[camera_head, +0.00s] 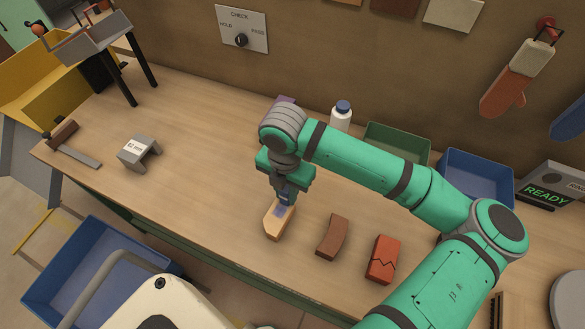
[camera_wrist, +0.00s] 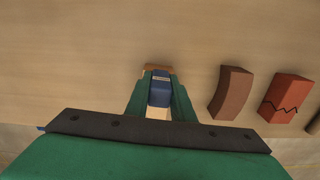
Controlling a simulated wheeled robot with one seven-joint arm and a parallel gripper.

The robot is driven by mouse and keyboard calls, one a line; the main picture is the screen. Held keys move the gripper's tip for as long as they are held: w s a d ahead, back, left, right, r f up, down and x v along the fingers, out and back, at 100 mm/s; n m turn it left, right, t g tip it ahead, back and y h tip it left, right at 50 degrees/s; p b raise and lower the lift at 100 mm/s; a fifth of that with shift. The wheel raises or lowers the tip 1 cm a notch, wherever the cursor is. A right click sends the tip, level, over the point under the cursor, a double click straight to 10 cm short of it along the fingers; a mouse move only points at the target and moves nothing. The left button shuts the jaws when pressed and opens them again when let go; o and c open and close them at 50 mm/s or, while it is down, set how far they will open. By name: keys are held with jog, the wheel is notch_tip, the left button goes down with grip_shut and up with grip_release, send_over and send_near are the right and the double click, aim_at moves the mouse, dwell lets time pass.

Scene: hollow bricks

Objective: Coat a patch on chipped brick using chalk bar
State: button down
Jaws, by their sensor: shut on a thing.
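My gripper (camera_head: 285,197) points down over the table, above a tan brick with cut corners (camera_head: 276,226), likely the chipped brick. It is shut on a small blue bar (camera_wrist: 160,92), which I take for the chalk bar; its lower end is at or just above the brick, and I cannot tell whether they touch. In the wrist view the fingers (camera_wrist: 160,88) flank the bar and hide most of the brick.
To the right stand a curved brown brick (camera_head: 332,237) and a red brick with a black crack line (camera_head: 383,259). A white bottle (camera_head: 341,116), green bin (camera_head: 397,143) and blue bin (camera_head: 476,176) stand behind.

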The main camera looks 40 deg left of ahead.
aim_at(287, 186)
jog(key=shift+w+r, duration=0.2)
jog(key=shift+w, duration=0.15)
jog(key=shift+s+r, duration=0.15)
jog(key=shift+r, duration=3.7)
